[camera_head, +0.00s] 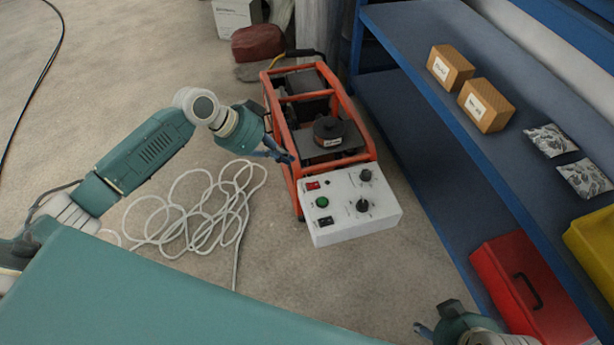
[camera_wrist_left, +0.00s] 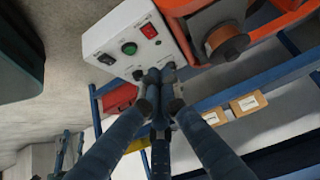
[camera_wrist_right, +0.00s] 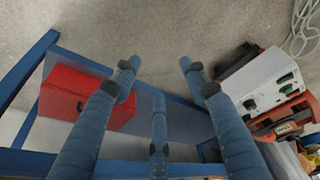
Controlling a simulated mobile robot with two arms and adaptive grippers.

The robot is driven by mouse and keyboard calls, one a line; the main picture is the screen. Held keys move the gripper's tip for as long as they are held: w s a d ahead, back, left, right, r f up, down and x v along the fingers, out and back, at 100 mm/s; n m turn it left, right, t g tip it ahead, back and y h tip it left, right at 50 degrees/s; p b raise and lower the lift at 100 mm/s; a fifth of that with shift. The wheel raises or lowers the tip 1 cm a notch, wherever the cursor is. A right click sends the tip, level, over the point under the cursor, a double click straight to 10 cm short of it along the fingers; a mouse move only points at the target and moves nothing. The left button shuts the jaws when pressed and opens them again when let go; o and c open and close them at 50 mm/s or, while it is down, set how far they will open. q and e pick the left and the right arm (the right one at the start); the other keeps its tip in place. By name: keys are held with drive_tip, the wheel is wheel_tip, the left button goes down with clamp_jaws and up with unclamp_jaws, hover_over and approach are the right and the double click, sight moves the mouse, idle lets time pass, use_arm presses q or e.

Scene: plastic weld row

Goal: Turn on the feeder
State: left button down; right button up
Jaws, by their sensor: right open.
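The feeder is an orange-framed machine (camera_head: 290,140) with a spool (camera_head: 328,130) and a white control box (camera_head: 340,232). My left gripper (camera_head: 284,156) is beside the frame, above and left of the box. In the left wrist view its fingertips (camera_wrist_left: 160,75) are together and empty, with the red switch (camera_wrist_left: 149,31) and green button (camera_wrist_left: 129,48) beyond. My right gripper (camera_wrist_right: 160,68) is open and empty, away from the box.
Blue shelving (camera_head: 400,90) stands on the right with cardboard boxes (camera_head: 486,105) and foil packets (camera_head: 550,140). A red case (camera_head: 520,290) is at lower right. A white cable (camera_head: 190,215) lies coiled on the floor left of the feeder. Floor in front of the box is clear.

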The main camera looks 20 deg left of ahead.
drive_tip(key=shift+w, duration=0.1)
use_arm(q)
drive_tip(key=b, duration=0.3)
hover_over(315, 183)
drive_tip(key=s+a, duration=0.2)
drive_tip(key=a, duration=0.1)
drive_tip(key=f, duration=0.7)
drive_tip(key=shift+d, duration=0.25)
wheel_tip(315, 183, down, 5)
drive_tip(key=shift+w+d+r+b, duration=0.15)
drive_tip(key=shift+r+b, duration=0.05)
drive_tip(key=shift+b, duration=0.5)
drive_tip(key=shift+f, duration=0.1)
use_arm(e)
drive_tip(key=w+a+r+t+y, duration=0.1)
drive_tip(key=w+a+r+t, duration=0.2)
drive_tip(key=w+r+t, duration=0.2)
drive_tip(key=w+a+r+t+y, duration=0.2)
drive_tip(key=w+r+t, duration=0.4)
drive_tip(key=w+r, duration=0.3)
drive_tip(key=shift+w+a+r+n, duration=0.35)
drive_tip(key=shift+w+a, duration=0.55)
drive_tip(key=shift+w, duration=1.45)
